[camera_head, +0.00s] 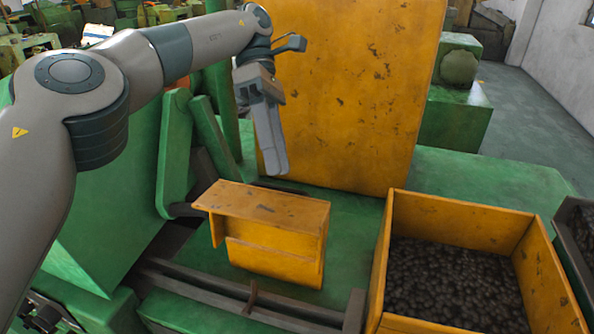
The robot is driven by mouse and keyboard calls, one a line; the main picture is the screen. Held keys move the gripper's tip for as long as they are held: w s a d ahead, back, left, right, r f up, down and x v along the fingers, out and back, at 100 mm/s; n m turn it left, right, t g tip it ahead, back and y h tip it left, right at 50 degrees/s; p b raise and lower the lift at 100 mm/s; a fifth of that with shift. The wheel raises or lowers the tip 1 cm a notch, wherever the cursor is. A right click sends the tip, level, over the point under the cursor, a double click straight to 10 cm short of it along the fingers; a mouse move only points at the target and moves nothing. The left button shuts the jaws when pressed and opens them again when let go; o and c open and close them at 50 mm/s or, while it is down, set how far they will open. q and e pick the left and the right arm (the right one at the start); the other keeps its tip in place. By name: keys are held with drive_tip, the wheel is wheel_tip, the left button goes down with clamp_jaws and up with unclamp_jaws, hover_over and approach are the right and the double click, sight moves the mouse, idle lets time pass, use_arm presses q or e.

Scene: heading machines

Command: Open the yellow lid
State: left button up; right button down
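A tall yellow panel (345,95), scuffed with dark spots, stands upright at the back of the green machine. A small yellow box-like cover (275,245) with a flat top sits in front of it. I cannot tell for sure which of these is the yellow lid. My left gripper (275,172) hangs fingers down in front of the panel's left part, above and behind the small cover in the picture. Its fingers look close together and overlap, so their gap is unclear. No object shows between them. My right gripper is not in view.
A yellow bin (395,250) filled with dark small parts stands at the lower right, with another dark bin (580,240) beside it. Dark rails (210,290) run in front of the small cover. Green machine parts (185,150) stand close on the left.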

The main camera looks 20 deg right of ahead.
use_arm(q)
drive_tip(key=s+d+r, duration=0.6)
drive_tip(key=d, duration=0.1)
drive_tip(key=shift+s+d+b, duration=0.15)
drive_tip(key=shift+s+b, duration=0.15)
drive_tip(key=shift+s, duration=0.1)
drive_tip(key=shift+s+f, duration=0.1)
